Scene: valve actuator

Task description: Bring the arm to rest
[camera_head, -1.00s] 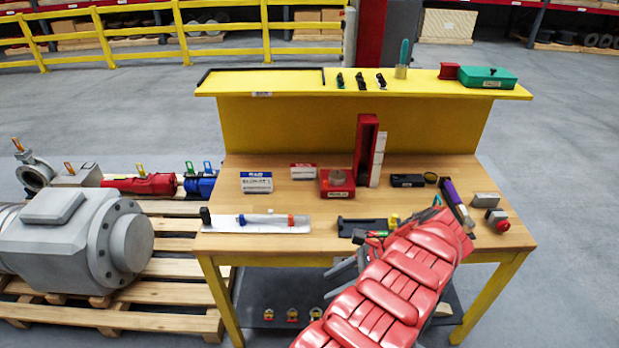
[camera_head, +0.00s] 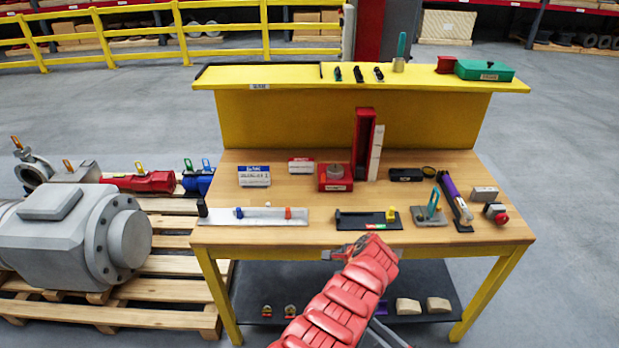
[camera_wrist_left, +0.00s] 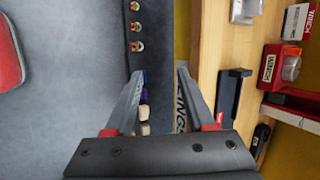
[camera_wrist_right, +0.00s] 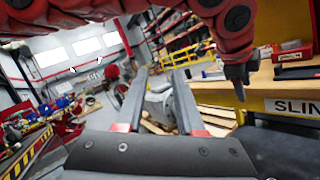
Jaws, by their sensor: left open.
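My left arm, in red padded covers, rises from the bottom of the head view. My left gripper (camera_head: 345,254) is at the bench's front edge, partly hidden by the arm. In the left wrist view its two fingers (camera_wrist_left: 160,78) are apart with nothing between them. They point along the front of the bench, above the dark lower shelf. My right gripper (camera_wrist_right: 160,75) shows only in its own wrist view, with fingers apart and empty, pointing out over the shop floor.
The wooden bench top (camera_head: 325,240) holds a black tray (camera_head: 366,219), a grey block with a teal clip (camera_head: 433,206), a red block (camera_head: 336,178) and a purple-handled tool (camera_head: 449,192). The lower shelf (camera_head: 260,285) is below. A grey actuator (camera_head: 70,240) lies on pallets at left.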

